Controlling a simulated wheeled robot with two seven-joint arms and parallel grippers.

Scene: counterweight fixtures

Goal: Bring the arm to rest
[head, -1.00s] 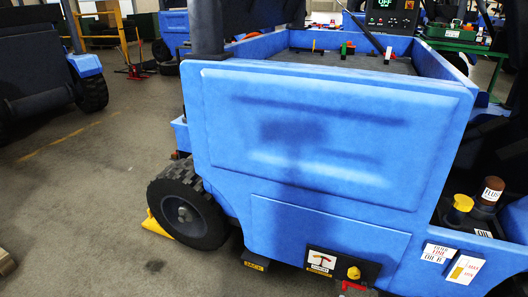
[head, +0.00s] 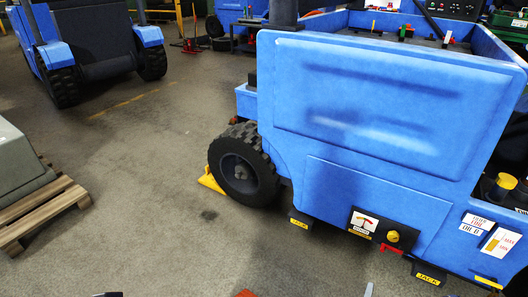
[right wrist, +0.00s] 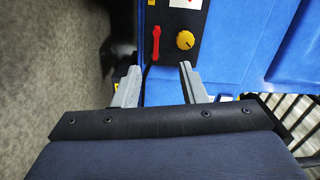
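My right gripper (right wrist: 160,68) shows in the right wrist view with its two grey fingers apart and nothing between them. Ahead of it is a black panel (right wrist: 172,53) with a red lever (right wrist: 156,43) and a yellow knob (right wrist: 185,40). In the head view a small grey tip, likely of my right gripper (head: 368,290), shows at the bottom edge. The same panel (head: 359,236), with a gauge, yellow knob (head: 393,236) and red lever (head: 392,249), sits low on the blue vehicle (head: 380,100). I cannot make out my left gripper.
A wooden pallet (head: 40,212) with a grey block (head: 15,165) stands at the left. A yellow chock (head: 210,182) lies by the black wheel (head: 243,165). Another blue vehicle (head: 90,62) stands behind. The middle floor is clear. Cut-off bits at the bottom edge are unclear.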

